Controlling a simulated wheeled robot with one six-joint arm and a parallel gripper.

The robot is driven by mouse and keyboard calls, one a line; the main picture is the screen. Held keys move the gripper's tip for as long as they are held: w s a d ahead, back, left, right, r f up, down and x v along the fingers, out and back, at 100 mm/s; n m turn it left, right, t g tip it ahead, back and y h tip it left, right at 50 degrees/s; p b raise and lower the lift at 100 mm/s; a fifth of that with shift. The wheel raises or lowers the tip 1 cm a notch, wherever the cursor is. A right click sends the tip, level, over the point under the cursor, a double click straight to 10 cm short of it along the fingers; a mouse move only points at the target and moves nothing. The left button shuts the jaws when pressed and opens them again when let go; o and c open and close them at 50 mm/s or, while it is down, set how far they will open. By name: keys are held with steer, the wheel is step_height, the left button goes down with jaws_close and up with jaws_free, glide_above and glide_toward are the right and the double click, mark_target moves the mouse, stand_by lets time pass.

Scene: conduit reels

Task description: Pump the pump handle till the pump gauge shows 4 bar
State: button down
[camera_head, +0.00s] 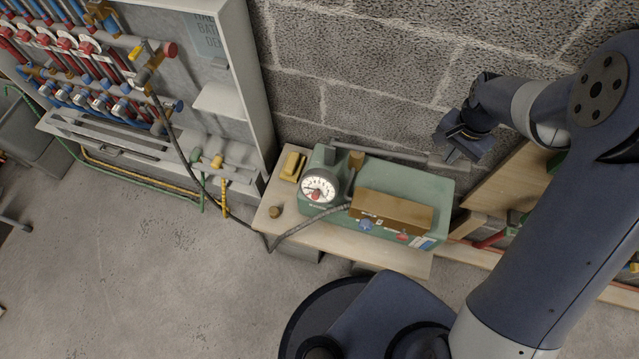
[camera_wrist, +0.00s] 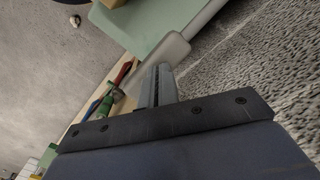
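The pump is a green box (camera_head: 405,183) on a pale board by the block wall. Its round white gauge (camera_head: 320,186) faces up at its left end; the needle is too small to read. The pump handle (camera_head: 380,152) is a grey bar lying nearly level along the pump's wall side, with a paler right end. That pale end seems to show in the wrist view (camera_wrist: 168,52). My gripper (camera_head: 458,150) is at the handle's right end. Its narrow fingers (camera_wrist: 155,86) look close beside or against that end; contact and finger opening are unclear.
A brown block (camera_head: 392,210) sits on the pump's front. A yellow item (camera_head: 292,166) lies left of the gauge. A dark hose (camera_head: 300,228) runs left to a manifold cabinet (camera_head: 247,90). A wooden shelf (camera_head: 505,183) is at the right. The floor at left front is clear.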

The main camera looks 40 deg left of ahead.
mark_target(443, 166)
steer(key=shift+f+b, duration=0.55)
steer(key=shift+f, duration=0.55)
steer(key=shift+s+f+b, duration=0.1)
steer(key=shift+f+b, duration=1.15)
steer(key=shift+f, duration=0.35)
steer(key=shift+r+p, duration=3.9)
steer(key=shift+r, duration=1.65)
steer(key=shift+f, duration=0.15)
